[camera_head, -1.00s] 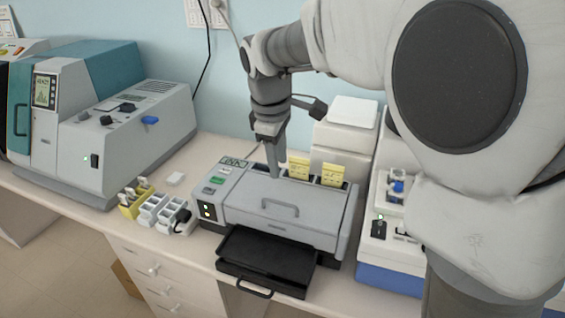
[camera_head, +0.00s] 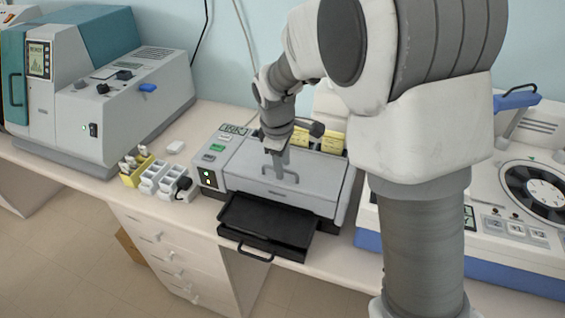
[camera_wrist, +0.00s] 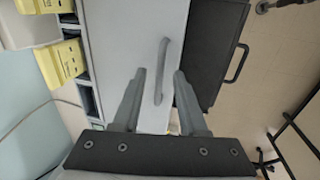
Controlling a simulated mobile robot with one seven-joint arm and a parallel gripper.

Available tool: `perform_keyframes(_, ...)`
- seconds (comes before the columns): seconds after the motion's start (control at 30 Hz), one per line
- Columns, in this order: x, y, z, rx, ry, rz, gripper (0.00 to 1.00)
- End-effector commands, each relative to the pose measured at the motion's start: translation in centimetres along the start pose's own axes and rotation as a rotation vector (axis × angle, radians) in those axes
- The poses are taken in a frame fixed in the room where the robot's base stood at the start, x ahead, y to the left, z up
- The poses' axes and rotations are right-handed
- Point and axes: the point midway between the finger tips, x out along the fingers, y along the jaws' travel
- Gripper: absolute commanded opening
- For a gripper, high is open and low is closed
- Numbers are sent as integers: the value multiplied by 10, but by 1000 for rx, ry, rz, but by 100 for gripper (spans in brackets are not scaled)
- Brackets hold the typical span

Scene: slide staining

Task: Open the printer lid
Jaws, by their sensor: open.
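The printer (camera_head: 232,165) is a light grey box on the bench, with a small display and green button at its left. Its grey lid (camera_head: 320,182) is down and has a bar handle (camera_head: 265,182) on top, also seen in the wrist view (camera_wrist: 161,72). A black tray (camera_head: 265,222) sticks out at the printer's front. My gripper (camera_head: 280,172) is over the lid at the handle. In the wrist view my gripper (camera_wrist: 159,75) is open, with one finger on each side of the handle and nothing gripped. Whether the fingers touch the lid cannot be told.
Yellow cartridges (camera_head: 331,142) stand at the printer's back. A holder with small bottles (camera_head: 160,178) is to its left, near a large grey and teal machine (camera_head: 135,120).

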Motion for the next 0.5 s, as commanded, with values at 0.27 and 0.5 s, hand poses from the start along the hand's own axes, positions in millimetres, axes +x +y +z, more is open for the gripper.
perform_keyframes(0.27,0,0,0,0,0,0,3)
perform_keyframes(0.5,0,0,0,0,0,0,0)
